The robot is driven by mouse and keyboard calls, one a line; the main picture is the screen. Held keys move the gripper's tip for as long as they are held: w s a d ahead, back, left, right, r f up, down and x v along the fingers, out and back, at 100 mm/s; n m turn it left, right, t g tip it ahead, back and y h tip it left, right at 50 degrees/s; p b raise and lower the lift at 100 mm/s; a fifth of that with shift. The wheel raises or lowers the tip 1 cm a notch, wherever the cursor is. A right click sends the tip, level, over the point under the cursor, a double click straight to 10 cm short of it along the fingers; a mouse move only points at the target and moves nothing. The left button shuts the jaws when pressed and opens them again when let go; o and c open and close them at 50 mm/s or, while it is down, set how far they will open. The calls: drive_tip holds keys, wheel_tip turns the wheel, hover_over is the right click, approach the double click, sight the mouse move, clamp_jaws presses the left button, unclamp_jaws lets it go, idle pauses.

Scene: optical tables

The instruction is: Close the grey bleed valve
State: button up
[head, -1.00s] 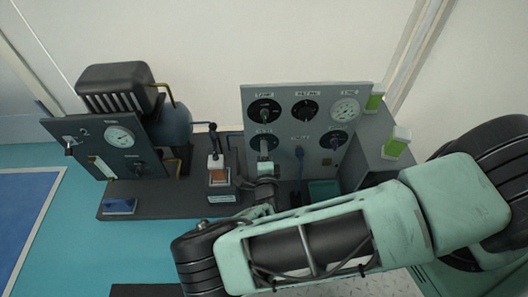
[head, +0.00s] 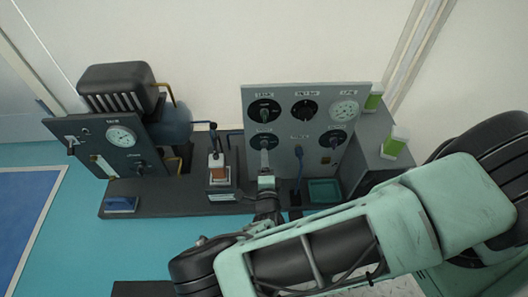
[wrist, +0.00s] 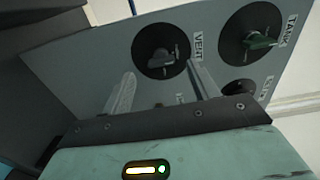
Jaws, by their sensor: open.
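The dial labelled VENT (wrist: 150,38) is on the grey panel, with a grey handle (wrist: 160,59) at its middle; I take this handle for the grey bleed valve. In the head view this looks like the lower-left dial (head: 257,139), partly covered by my gripper's fingers. My gripper (wrist: 160,70) is open in the wrist view, and the handle appears between its two fingertips. I cannot tell whether the fingers touch it. In the head view my gripper (head: 265,158) is in front of the panel's lower left.
Beside VENT is the TANK dial (wrist: 262,42) with a green handle. A round gauge (head: 345,110) is at the panel's upper right. A blue handle (head: 299,158) and green tray (head: 325,190) are right of my gripper. A small stand with a lever (head: 219,172) is at left.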

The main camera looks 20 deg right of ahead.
drive_tip(key=p+v, duration=0.1)
drive_tip(key=v, duration=1.1)
drive_tip(key=shift+s+p, duration=0.25)
drive_tip(key=shift+p, duration=0.15)
drive_tip(key=shift+r, duration=0.1)
drive_tip(key=s+a+r+m+g+y, duration=0.1)
drive_tip(key=s+r+m+g, duration=0.2)
drive_tip(key=r+m+g, duration=0.55)
drive_tip(key=s+a+r+m+g, duration=0.1)
drive_tip(key=s+r+m+g, duration=0.25)
drive_tip(key=r+m, duration=0.95)
drive_tip(key=s+r+m+g+y, duration=0.1)
drive_tip(key=s+r+m+g, duration=0.1)
drive_tip(key=r+m+g, duration=0.75)
wheel_tip(320, 180, up, 41)
drive_tip(key=s+d+m+t+y+p, duration=0.1)
drive_tip(key=m+t+y+p, duration=0.3)
drive_tip(key=m+p, duration=0.8)
drive_tip(key=p, duration=2)
drive_tip(key=shift+s+d, duration=0.15)
drive_tip(key=shift+s, duration=0.25)
